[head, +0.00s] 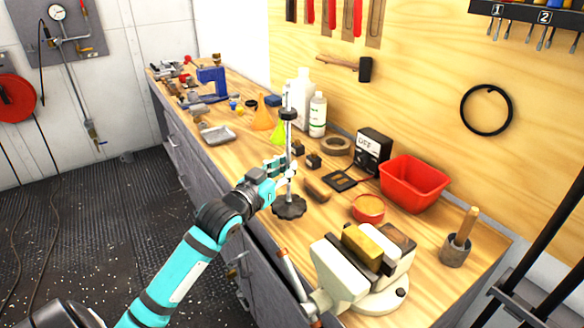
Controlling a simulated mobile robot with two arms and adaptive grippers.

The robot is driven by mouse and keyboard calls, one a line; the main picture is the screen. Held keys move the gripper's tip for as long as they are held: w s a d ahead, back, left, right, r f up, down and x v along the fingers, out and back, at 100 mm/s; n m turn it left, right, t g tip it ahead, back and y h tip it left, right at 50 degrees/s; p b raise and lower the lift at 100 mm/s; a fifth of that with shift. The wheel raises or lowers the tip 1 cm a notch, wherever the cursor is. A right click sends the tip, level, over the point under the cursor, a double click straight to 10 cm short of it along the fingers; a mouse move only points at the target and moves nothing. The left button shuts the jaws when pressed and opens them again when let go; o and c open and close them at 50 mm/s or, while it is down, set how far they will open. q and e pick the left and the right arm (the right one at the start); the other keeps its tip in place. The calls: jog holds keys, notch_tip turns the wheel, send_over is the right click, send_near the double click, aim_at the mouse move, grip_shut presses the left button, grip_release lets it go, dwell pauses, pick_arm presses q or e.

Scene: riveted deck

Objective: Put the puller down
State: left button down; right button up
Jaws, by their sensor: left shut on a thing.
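The puller (289,207) is upright, with a dark lobed base, a thin silver shaft and a black collar higher up. It is at the front edge of the wooden workbench (330,229), left of the vise. My left gripper (286,171) is shut on the puller's shaft, about midway up. I cannot tell whether the base touches the bench top or hangs just above it. The fingers partly hide the shaft. My right gripper is not in view.
A cream vise (345,270) stands to the right at the front. Bare bench lies left of the puller.

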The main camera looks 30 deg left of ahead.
pick_arm(q)
jog(key=w+f, duration=0.1)
jog(key=w, duration=0.1)
jog(key=w+f, duration=0.1)
jog(key=w, duration=0.1)
jog(key=shift+a+f, duration=0.1)
jog(key=shift+f, duration=0.7)
jog(key=shift+s, duration=0.1)
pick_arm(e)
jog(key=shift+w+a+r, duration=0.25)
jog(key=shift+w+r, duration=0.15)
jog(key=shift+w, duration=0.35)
pick_arm(q)
jog(key=c, duration=1.9)
grip_release()
jog(key=shift+f, duration=0.25)
jog(key=o, duration=0.5)
jog(key=shift+c, duration=0.2)
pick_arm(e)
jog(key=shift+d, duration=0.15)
